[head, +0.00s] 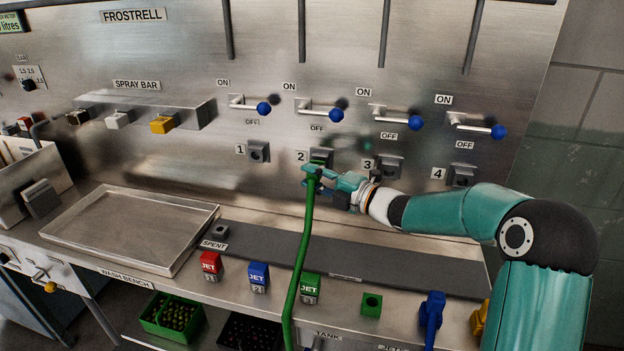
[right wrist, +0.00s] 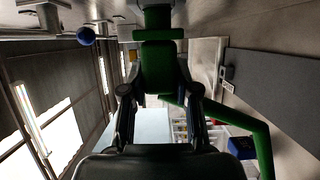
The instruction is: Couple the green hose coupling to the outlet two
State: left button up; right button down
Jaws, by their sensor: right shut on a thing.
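The green hose coupling (right wrist: 162,68) is between the fingers of my right gripper (head: 317,178), which is shut on it. The coupling is at outlet two (head: 320,154), on the steel panel beside the label 2. In the right wrist view its front end meets or nearly meets a dark fitting; whether it is seated I cannot tell. The green hose (head: 301,260) hangs from the coupling down over the bench front. My right gripper (right wrist: 161,100) covers part of the coupling in the head view. My left gripper is not in view.
Outlets one (head: 258,152), three (head: 389,166) and four (head: 462,175) sit along the panel. Valve levers with blue knobs (head: 335,115) are above. A shallow tray (head: 75,240) is at the left. Red, blue and green jet blocks (head: 310,288) line the bench front.

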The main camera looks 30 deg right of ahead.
jog(key=shift+w+d, duration=0.55)
jog(key=c, duration=0.8)
grip_release()
jog(key=shift+d, duration=0.1)
jog(key=v, duration=1.1)
jog(key=shift+s+d, duration=0.1)
jog(key=shift+s, duration=0.3)
